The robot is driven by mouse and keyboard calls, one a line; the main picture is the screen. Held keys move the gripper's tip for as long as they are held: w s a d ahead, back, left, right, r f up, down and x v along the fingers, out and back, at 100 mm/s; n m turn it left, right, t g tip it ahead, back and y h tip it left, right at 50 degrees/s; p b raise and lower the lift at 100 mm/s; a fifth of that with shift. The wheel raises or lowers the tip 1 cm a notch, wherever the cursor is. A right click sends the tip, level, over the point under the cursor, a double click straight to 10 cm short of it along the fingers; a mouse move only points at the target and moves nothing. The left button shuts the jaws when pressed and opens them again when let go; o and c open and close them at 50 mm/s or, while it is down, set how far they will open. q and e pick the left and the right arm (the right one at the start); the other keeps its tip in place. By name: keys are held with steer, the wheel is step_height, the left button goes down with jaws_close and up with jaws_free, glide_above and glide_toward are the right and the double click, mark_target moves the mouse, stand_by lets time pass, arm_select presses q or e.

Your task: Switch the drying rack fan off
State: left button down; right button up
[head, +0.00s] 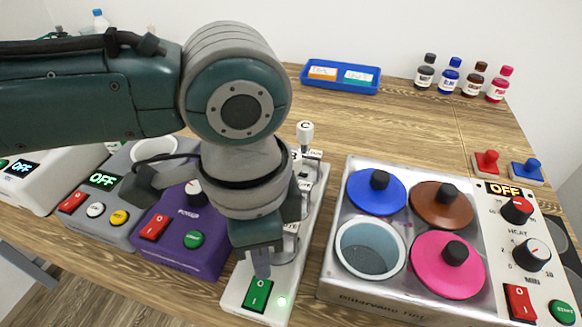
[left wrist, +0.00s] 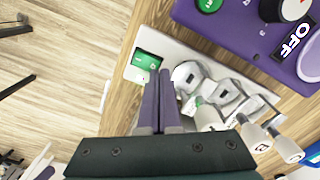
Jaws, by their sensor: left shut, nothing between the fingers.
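The rocker bears I and O marks; which side is pressed I cannot tell. Metal holders with white-knobbed handles line the unit, partly hidden by my arm. My left gripper (head: 262,268) is shut and empty, pointing down just over the rocker. In the left wrist view, the fingertips (left wrist: 160,72) lie at the edge of the rocker (left wrist: 147,61); contact cannot be told. My right gripper is out of view.
A purple box (head: 175,245) with red and green buttons stands close left, then a grey box (head: 85,220). A warmer (head: 335,280) with colored lids stands right. A blue tray (head: 340,87) and several bottles lie at the back. Wood between them is free.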

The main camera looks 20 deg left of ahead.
arm_select(q)
steer(key=shift+f+b, duration=0.5)
steer(key=shift+f, duration=0.3)
steer(key=shift+r, duration=0.15)
step_height(320, 180, up, 7)
steer(key=p, duration=0.8)
stand_by(0.4)
